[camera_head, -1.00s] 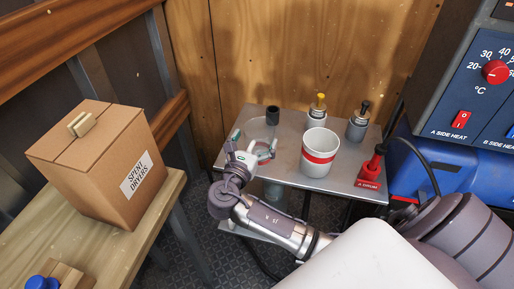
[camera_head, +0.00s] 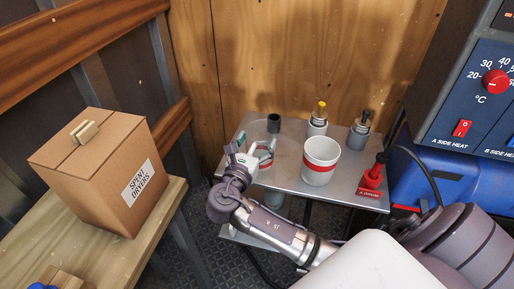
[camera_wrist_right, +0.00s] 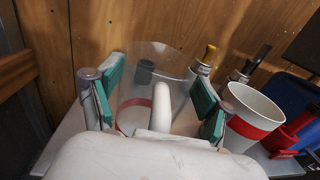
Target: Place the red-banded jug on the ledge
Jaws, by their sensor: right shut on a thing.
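The red-banded jug is a clear, see-through vessel with a red band and a white handle. I cannot tell which surface is the ledge. My left gripper is out of view.
A white cup with a red band (camera_head: 320,160) stands right of the jug. Behind are a dark cylinder (camera_head: 274,123), a yellow-topped fitting (camera_head: 318,120) and a grey fitting (camera_head: 359,130). A red pump (camera_head: 373,175) is at right. A cardboard box (camera_head: 100,160) sits on a wooden bench (camera_head: 150,235).

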